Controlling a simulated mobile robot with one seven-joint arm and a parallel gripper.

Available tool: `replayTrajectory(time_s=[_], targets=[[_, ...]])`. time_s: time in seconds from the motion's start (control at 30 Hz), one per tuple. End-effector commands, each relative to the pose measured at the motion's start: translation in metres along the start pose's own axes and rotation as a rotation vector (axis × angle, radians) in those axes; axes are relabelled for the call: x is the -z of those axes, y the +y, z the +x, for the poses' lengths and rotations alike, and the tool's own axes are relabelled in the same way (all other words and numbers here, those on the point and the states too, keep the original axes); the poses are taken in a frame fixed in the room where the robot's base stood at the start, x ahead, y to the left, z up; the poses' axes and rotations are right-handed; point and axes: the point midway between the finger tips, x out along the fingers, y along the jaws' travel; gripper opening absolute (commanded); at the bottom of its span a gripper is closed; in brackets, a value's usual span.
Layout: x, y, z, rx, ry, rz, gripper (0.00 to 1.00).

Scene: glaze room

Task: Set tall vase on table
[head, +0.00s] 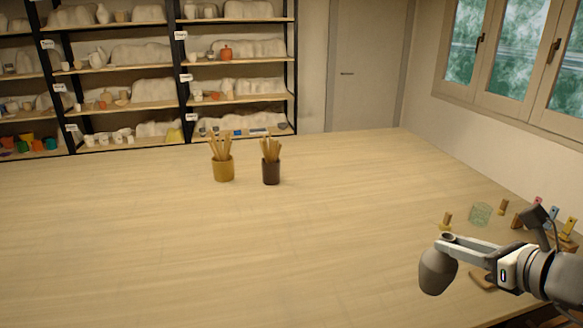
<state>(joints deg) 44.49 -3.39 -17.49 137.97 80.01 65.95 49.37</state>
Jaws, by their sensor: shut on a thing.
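A grey-brown rounded vessel, which looks like the vase (436,273), is at the right of the head view. My gripper (449,242) comes in from the right edge and is shut on the upper part of this vase. The vase hangs below the fingers, and its upper end is partly hidden by them. It appears to be above the table, though a gap under it is hard to judge. The wooden table (300,240) fills most of the view.
Two pots of wooden tools, one ochre (223,170) and one dark brown (271,172), stand at the table's back middle. A greenish glass (480,214) and several small items stand at the right. The table's left and centre front are clear. Shelves (150,104) stand behind.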

Motion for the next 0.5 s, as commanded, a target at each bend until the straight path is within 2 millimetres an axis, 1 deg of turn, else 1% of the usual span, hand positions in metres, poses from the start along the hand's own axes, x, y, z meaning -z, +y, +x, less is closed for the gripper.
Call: replayTrajectory(time_s=[0.03,0.3,0.4,0.5], targets=[[0.006,-0.006,0.012,-0.004,0.002,0.003,0.00],[0.018,-0.038,0.060,-0.003,0.000,0.002,0.00],[0.020,-0.046,0.072,-0.001,0.000,0.001,0.00],[0.021,-0.051,0.079,-0.001,0.000,0.000,0.00]])
